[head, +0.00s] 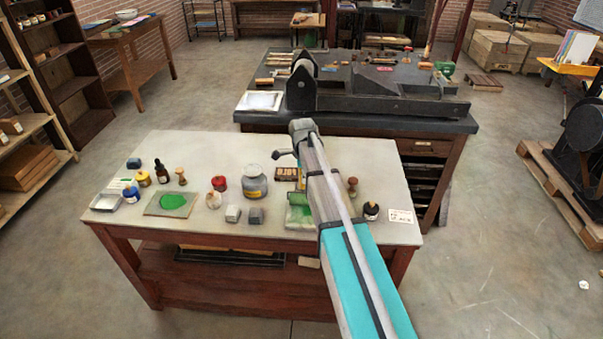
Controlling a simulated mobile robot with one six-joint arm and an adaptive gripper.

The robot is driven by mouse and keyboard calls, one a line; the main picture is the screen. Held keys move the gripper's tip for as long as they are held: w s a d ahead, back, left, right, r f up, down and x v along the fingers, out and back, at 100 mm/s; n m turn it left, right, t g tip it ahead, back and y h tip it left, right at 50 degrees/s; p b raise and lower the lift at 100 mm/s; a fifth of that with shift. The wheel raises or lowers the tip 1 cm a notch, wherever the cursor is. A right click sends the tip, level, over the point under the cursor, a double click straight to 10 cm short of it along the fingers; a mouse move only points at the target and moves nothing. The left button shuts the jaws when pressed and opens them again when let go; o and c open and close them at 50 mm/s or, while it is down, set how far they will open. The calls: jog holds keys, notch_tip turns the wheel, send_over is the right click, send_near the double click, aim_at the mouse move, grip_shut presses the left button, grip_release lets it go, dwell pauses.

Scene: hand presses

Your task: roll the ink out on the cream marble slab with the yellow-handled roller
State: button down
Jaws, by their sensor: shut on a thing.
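A pale slab (169,212) with a round blob of green ink (173,201) lies at the left front of the table. A second slab (299,225) with green on its surface lies near the middle front, partly hidden by my arm. I cannot tell from the colour which slab is the cream marble one. My arm reaches from the bottom over the table's right half. My gripper is hidden behind the arm. I cannot make out the yellow-handled roller or what the gripper holds.
On the pale table (215,150) stand a large grey jar (254,183), a red pot (219,183), two grey blocks, small bottles and stamps. A shallow tray (105,203) is at the left. A dark press bench (390,120) stands behind.

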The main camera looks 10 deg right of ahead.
jog(key=shift+s+a, duration=0.15)
jog(key=shift+s, duration=0.6)
jog(key=shift+s+a, duration=0.35)
jog(key=shift+s, duration=0.55)
jog(key=shift+s+a, duration=0.3)
jog(key=shift+s, duration=0.55)
jog(key=s, duration=0.1)
jog(key=s+a, duration=0.1)
jog(key=s, duration=0.1)
jog(key=shift+s, duration=0.3)
jog(key=shift+w, duration=0.1)
jog(key=shift+w+d, duration=0.3)
jog(key=shift+w, duration=0.6)
jog(key=shift+w+d, duration=0.25)
jog(key=shift+w, duration=0.7)
